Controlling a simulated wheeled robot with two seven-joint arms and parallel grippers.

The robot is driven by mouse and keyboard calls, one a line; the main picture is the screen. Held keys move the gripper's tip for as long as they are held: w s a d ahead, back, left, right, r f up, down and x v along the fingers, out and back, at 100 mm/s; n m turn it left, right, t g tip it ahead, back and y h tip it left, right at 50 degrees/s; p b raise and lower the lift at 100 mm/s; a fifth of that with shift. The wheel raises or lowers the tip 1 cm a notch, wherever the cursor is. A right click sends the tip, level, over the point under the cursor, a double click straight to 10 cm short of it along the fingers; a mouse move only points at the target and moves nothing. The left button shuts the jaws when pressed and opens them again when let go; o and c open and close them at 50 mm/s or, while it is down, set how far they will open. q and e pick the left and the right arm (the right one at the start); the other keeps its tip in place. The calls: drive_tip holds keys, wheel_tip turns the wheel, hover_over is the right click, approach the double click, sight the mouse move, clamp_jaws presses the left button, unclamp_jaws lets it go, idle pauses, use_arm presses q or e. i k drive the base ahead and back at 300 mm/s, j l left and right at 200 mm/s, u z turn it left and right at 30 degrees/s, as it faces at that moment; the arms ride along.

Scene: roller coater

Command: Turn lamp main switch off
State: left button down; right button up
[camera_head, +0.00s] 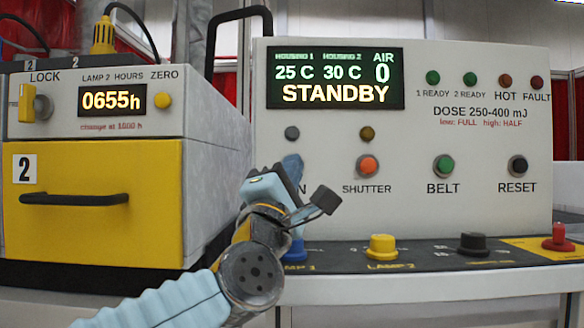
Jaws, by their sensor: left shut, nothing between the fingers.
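The grey-white control panel (480,220) fills the right half of the head view. A label ending in "N" shows beside my left gripper (284,186), with the rest of the word covered. A blue knob-like shape (292,165) shows just above that gripper, partly hidden by it. My left gripper is shut and empty, close in front of this part of the panel. I cannot tell whether it touches the blue shape. The switch's position cannot be read. The display (334,78) reads STANDBY, 25 C, 30 C and AIR 0. My right gripper is not in view.
Shutter (368,166), belt (443,166) and reset (517,166) buttons sit to the right. On the ledge are blue (295,250), yellow (382,246) and black (472,243) knobs and a red button (558,238). A yellow-fronted lamp housing (90,235) stands left.

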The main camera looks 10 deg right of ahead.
sight(558, 243)
drive_tip(key=k, duration=1)
